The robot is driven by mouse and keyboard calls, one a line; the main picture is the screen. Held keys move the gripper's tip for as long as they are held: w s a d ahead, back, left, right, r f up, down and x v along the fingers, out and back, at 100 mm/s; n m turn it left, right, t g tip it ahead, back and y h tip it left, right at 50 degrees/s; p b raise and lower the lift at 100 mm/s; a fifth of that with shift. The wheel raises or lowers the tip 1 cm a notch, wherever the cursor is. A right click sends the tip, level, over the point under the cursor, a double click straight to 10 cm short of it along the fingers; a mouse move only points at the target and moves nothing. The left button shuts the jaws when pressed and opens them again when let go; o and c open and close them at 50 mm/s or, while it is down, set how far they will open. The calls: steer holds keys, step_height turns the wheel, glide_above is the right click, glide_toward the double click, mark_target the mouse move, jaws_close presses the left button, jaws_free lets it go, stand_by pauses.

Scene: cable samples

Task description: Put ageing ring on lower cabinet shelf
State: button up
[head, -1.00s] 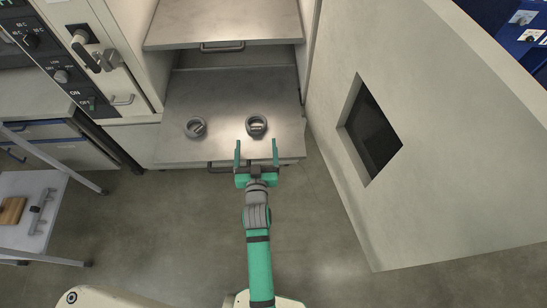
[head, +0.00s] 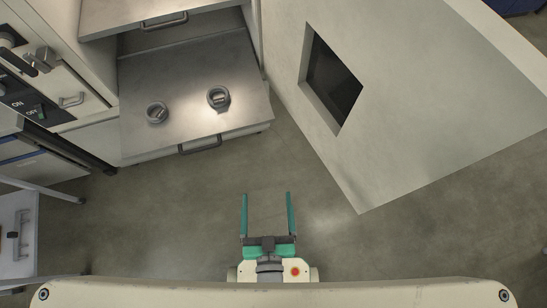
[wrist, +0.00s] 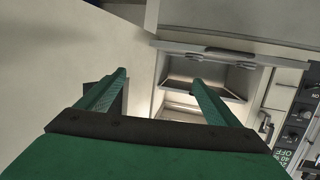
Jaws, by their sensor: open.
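Two grey rings lie on the lower cabinet shelf (head: 185,75), which is pulled out as a metal tray with a dark front handle. One ring (head: 157,112) is at the left. The other ring (head: 218,97) is to its right, near the middle. I cannot tell from the pictures which is the ageing ring. My gripper (head: 266,197) is open and empty, over the floor in front of the cabinet, apart from the shelf. In the wrist view its green fingers (wrist: 160,95) are spread with nothing between them, and the cabinet interior shows beyond.
An upper shelf (head: 140,14) with its own handle is above the lower one. The open cabinet door (head: 430,110) with a dark window stands at the right. A control panel (head: 30,95) and a trolley (head: 18,235) are at the left. The floor between is clear.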

steer(key=s+d+r, duration=0.2)
steer(key=s+r, duration=0.2)
steer(key=s, duration=0.1)
steer(key=shift+m+h, duration=0.3)
steer(key=shift+h, duration=0.1)
steer(key=shift+s, duration=0.1)
stand_by(0.9)
